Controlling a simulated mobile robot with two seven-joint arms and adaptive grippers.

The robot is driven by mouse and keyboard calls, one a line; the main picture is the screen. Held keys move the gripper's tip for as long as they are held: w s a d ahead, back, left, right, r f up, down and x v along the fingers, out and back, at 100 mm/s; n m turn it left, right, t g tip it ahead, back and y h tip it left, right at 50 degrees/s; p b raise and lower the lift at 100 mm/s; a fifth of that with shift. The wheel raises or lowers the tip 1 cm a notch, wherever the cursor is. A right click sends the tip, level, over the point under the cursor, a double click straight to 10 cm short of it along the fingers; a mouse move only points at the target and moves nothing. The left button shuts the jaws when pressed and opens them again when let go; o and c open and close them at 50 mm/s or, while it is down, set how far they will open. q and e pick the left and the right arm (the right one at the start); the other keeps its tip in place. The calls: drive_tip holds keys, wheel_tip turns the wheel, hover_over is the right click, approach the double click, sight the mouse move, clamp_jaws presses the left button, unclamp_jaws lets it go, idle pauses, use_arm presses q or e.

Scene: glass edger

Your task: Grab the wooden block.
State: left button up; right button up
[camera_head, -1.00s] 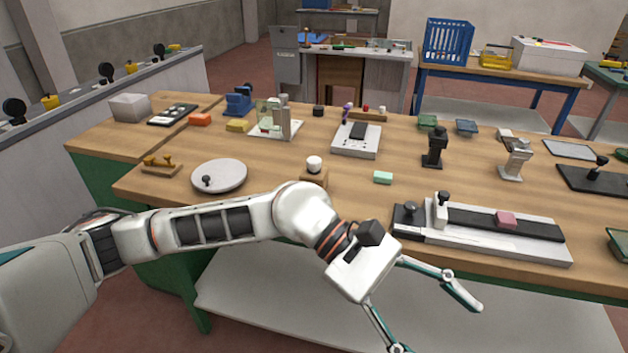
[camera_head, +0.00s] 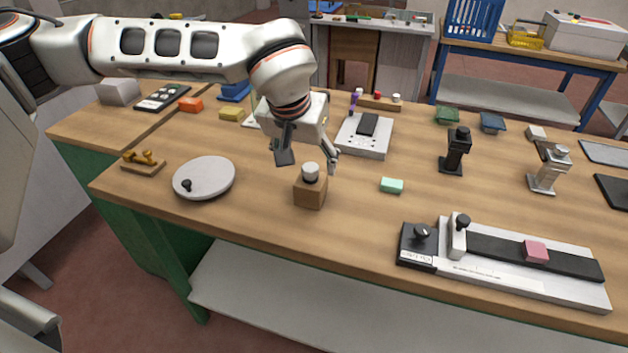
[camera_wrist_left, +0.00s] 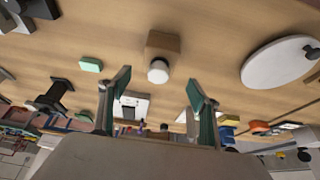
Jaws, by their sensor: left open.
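The wooden block (camera_head: 310,194) stands upright on the workbench near its front edge, with a white round knob (camera_head: 311,170) on top. It also shows in the left wrist view (camera_wrist_left: 163,41), upper middle, with the knob toward the gripper. My left gripper (camera_head: 307,155) is open and empty, above and around the height of the knob in the picture; its fingers point down. In the left wrist view its two green-tipped fingers (camera_wrist_left: 159,88) are spread wide, with the block beyond them and nothing between the pads. My right gripper is not in view.
A round grey plate (camera_head: 204,178) lies left of the block, and a small mint-green piece (camera_head: 391,185) lies to its right. A white device (camera_head: 364,137) stands behind. A long jig (camera_head: 508,268) lies at front right. Bare wood surrounds the block's front and right.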

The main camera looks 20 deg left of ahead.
sight(310, 180)
use_arm(q)
drive_tip(key=x, duration=0.4)
drive_tip(key=s+x, duration=0.1)
drive_tip(key=x, duration=0.2)
drive_tip(key=shift+d+f, duration=0.15)
drive_tip(key=shift+f, duration=0.05)
drive_tip(key=c, duration=1.3)
